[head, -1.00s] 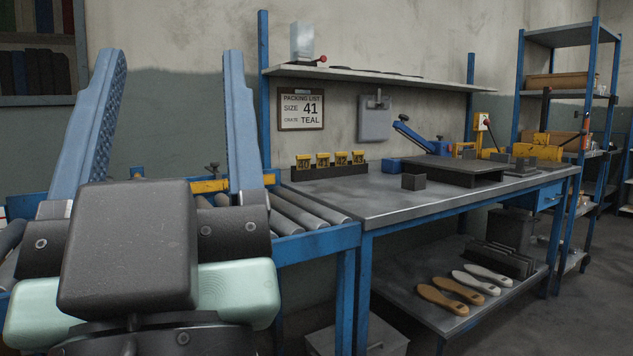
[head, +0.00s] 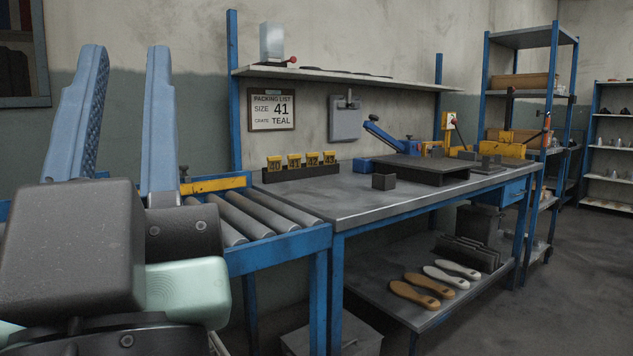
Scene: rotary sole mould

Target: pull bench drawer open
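The bench (head: 360,203) has a grey metal top on blue legs. Its blue drawer (head: 514,191) sits under the top at the right end and looks shut; its handle is too small to make out. My gripper (head: 125,52) is at the left of the head view, pointing up, with two blue fingers apart and nothing between them. It is far to the left of the drawer and not touching the bench.
A roller conveyor (head: 262,250) joins the bench's left end. Soles (head: 420,290) lie on the bench's lower shelf (head: 385,306). A blue rack (head: 483,90) stands right of the bench. Floor (head: 570,270) at the right front is clear.

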